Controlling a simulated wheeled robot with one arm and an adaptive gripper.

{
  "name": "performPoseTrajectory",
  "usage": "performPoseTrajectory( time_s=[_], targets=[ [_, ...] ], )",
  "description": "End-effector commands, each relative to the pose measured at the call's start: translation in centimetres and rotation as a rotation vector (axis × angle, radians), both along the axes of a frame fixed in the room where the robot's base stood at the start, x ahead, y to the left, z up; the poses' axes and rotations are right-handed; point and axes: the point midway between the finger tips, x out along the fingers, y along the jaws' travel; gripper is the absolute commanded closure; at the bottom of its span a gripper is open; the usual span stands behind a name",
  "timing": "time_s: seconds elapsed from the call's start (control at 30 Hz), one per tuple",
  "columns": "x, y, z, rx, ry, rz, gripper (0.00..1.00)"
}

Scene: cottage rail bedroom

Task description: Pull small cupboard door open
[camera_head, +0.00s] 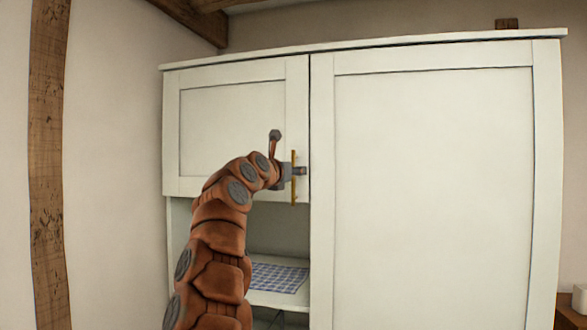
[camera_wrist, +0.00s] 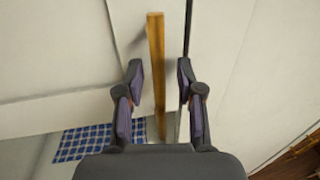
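The small cupboard door (camera_head: 232,125) is the white upper left panel of the cupboard and looks shut. Its upright brass handle (camera_head: 293,190) is near the door's right edge. The handle also shows in the wrist view (camera_wrist: 155,55), running down between the two fingers. My gripper (camera_head: 299,171) is at the handle in the head view, partly hidden by my arm. In the wrist view my gripper (camera_wrist: 160,75) is open, with one finger on each side of the handle.
A large white door (camera_head: 430,180) stands right of the small door, with a narrow dark gap between. Below the small door is an open shelf (camera_head: 262,297) with a blue checked cloth (camera_head: 278,277). A wooden post (camera_head: 47,150) is at the left wall.

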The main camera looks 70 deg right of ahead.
Motion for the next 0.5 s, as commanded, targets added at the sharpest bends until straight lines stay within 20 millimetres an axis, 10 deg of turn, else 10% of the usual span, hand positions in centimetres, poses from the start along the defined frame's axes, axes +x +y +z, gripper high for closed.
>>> performPoseTrajectory(
  time_s=[0.2,0.5],
  targets=[
    [0.05,0.0,-0.04,0.0,0.0,0.001,0.63],
    [0.09,0.01,-0.04,0.0,0.001,0.001,0.94]
  ],
)
